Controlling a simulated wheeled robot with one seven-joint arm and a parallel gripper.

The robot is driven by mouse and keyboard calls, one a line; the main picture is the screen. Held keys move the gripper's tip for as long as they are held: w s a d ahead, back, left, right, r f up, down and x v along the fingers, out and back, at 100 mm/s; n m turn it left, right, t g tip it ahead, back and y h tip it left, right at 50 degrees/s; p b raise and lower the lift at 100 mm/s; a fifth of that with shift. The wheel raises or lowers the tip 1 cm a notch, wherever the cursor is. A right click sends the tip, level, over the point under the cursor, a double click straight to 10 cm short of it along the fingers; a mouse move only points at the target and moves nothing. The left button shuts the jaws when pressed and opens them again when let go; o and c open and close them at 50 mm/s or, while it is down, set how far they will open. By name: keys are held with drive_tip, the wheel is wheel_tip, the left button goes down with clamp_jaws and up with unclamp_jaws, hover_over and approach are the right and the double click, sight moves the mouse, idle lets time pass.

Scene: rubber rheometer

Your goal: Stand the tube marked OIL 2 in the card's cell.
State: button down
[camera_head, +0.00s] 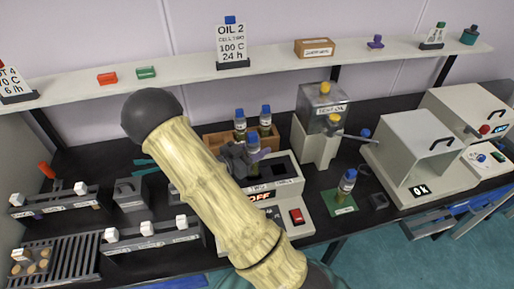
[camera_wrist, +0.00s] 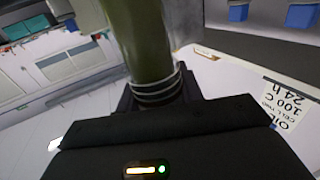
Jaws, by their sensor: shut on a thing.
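My gripper (camera_head: 250,156) is shut on a blue-capped tube (camera_head: 253,142), held upright above the heating block (camera_head: 290,187). In the wrist view the tube is a large olive-green cylinder (camera_wrist: 148,45) rising from the jaws; no OIL 2 mark can be read on it. The block has dark openings on top, a label ending in TWO and a display reading OFF. Part of the block is hidden behind my arm. The card (camera_head: 231,42) on the shelf reads OIL 2, CELL TWO, 100 C, 24 h; it also shows in the wrist view (camera_wrist: 287,104).
Two more blue-capped tubes stand in a wooden rack (camera_head: 214,139) behind the block. Another tube (camera_head: 347,184) stands on a green mat (camera_head: 339,208) at right. A clear-topped box (camera_head: 323,110) and grey ovens (camera_head: 415,150) stand right.

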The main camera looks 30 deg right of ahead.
drive_tip(key=shift+w+f+b, duration=0.1)
drive_tip(key=shift+f+b, duration=0.35)
drive_tip(key=shift+f, duration=0.2)
drive_tip(key=shift+s+f, duration=0.2)
drive_tip(key=shift+w+r+p, duration=0.1)
drive_tip(key=shift+r+p, duration=0.35)
drive_tip(key=shift+r, duration=0.4)
drive_tip(key=shift+r+p, duration=1.8)
drive_tip(key=shift+r, duration=1.8)
drive_tip(key=shift+f, duration=0.15)
